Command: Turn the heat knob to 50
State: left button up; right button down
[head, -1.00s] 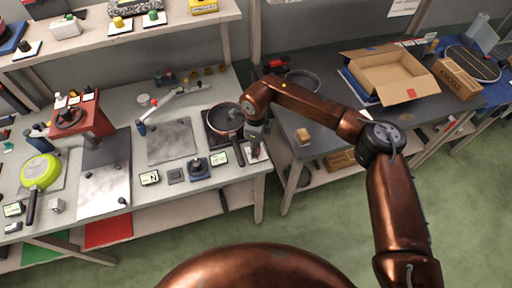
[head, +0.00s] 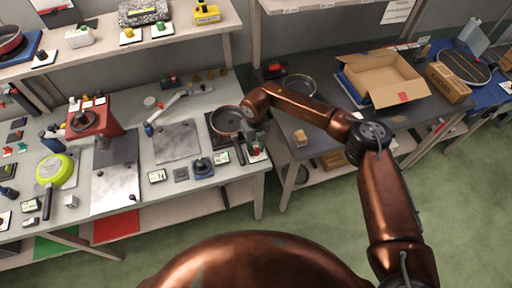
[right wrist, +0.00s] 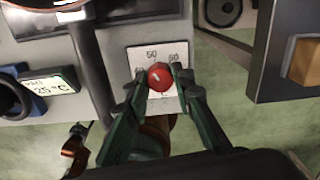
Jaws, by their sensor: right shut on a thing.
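The heat knob (right wrist: 160,76) is a small red round knob with a pale mark. It sits on a white scale plate (right wrist: 143,54) at the table's front right corner, with 50 and 60 readable behind it in the right wrist view. My right gripper (right wrist: 158,80) is shut on the knob, a finger on each side. My left gripper is not in view.
A dark pan (head: 228,120) on a burner stands just left of my right gripper, its handle pointing forward. A second dark table (head: 325,130) with a cardboard box (head: 385,78) is across a narrow gap on the right.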

aim_at(256, 150)
jog(key=shift+w+m+p, duration=0.1)
jog(key=shift+m+p, duration=0.4)
jog(key=shift+m, duration=0.6)
jog(key=c, duration=1.7)
grip_release()
jog(key=shift+o, duration=0.2)
notch_tip(256, 150, up, 12)
